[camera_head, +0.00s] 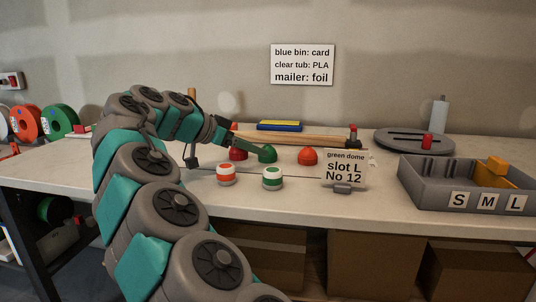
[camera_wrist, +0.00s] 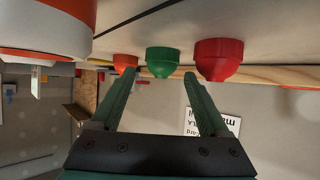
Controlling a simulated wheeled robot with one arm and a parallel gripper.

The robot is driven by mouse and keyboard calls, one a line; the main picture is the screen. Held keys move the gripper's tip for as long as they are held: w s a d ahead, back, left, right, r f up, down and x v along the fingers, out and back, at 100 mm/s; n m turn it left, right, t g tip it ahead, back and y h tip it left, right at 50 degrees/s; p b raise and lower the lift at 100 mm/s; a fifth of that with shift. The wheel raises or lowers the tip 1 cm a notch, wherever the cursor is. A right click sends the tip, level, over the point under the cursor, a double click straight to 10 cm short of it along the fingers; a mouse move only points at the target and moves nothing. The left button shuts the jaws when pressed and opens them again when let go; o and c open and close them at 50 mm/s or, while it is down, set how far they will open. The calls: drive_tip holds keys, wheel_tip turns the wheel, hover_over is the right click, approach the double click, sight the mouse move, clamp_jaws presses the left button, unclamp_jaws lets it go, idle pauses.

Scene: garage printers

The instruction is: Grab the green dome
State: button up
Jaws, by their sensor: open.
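The green dome (camera_head: 267,154) stands on the workbench between a red dome (camera_head: 238,154) and an orange-red dome (camera_head: 308,156). In the wrist view, which looks upside down, the green dome (camera_wrist: 162,61) lies ahead of and between my fingertips, with the orange dome (camera_wrist: 125,63) to its left and the red dome (camera_wrist: 219,58) to its right. My gripper (camera_wrist: 160,72) is open and empty. In the head view my gripper (camera_head: 222,152) is low over the bench, near the red dome and left of the green dome. Whether a finger touches a dome I cannot tell.
A red-and-white puck (camera_head: 226,174) and a green-and-white puck (camera_head: 272,178) stand in front of the domes. A sign (camera_head: 345,168) reads "green dome slot L No 12". A grey tray (camera_head: 427,189) marked S, M, L is at right. A wooden rod (camera_head: 305,141) lies behind.

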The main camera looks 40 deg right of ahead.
sight(263, 147)
drive_tip(key=x, duration=0.4)
drive_tip(key=shift+d+p, duration=0.35)
drive_tip(key=shift+d, duration=0.1)
drive_tip(key=shift+w, duration=0.15)
drive_tip(key=c, duration=1.1)
drive_tip(key=shift+r, duration=0.15)
